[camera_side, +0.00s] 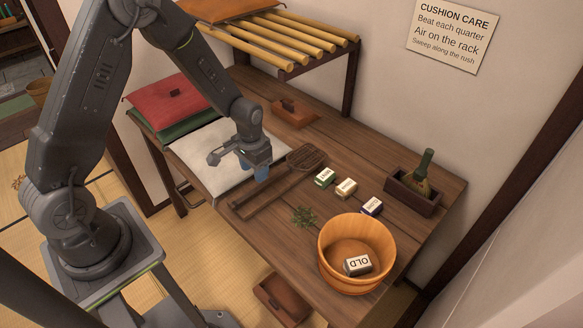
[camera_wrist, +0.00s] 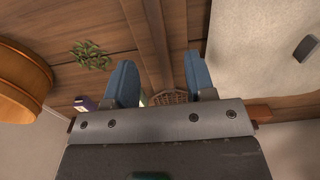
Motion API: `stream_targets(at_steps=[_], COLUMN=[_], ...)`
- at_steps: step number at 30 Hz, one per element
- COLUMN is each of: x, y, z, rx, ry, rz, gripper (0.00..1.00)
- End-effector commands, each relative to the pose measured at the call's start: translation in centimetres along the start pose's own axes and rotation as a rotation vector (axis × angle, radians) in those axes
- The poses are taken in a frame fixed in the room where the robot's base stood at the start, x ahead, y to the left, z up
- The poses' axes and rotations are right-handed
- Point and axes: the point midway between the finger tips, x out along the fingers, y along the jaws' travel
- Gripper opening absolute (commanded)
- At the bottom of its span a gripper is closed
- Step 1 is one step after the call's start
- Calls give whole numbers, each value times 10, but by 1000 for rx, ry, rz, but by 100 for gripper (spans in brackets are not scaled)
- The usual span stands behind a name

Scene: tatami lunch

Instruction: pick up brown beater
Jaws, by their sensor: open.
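The brown beater (camera_side: 307,157) lies on the wooden table, its woven head toward the back right and its long handle running to the lower left. In the wrist view, its woven head (camera_wrist: 170,97) shows partly above my gripper's body, and the handle runs up the picture between my fingers. My gripper (camera_side: 257,171) is above the handle, beside the white cushion. Its blue fingers (camera_wrist: 160,68) are apart, one on each side of the handle, with nothing held. How far they are above the handle is hard to tell.
A white cushion (camera_side: 201,158) lies left of the beater, with red (camera_side: 165,100) and green cushions behind. Several small labelled boxes (camera_side: 346,187), a green sprig (camera_side: 303,216), a wooden tub (camera_side: 338,235) and a brush in a dark box (camera_side: 412,198) stand right. A bamboo rack (camera_side: 285,40) is behind.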

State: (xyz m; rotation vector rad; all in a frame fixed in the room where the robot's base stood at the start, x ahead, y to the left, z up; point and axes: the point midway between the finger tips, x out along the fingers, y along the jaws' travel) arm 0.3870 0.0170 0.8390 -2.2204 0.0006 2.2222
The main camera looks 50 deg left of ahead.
Motion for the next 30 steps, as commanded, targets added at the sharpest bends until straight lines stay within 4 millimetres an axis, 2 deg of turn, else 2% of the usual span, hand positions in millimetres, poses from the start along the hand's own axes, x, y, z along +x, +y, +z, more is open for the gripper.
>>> stream_targets(at_steps=[3,8,18,26,30], x=[14,23,67,70,70], y=[0,0,2,2,2], z=[0,0,0,0,0], rx=[0,0,0,0,0], ry=[-1,0,-1,2,1], rz=[0,0,0,0,0], gripper=[50,50,50,50,39])
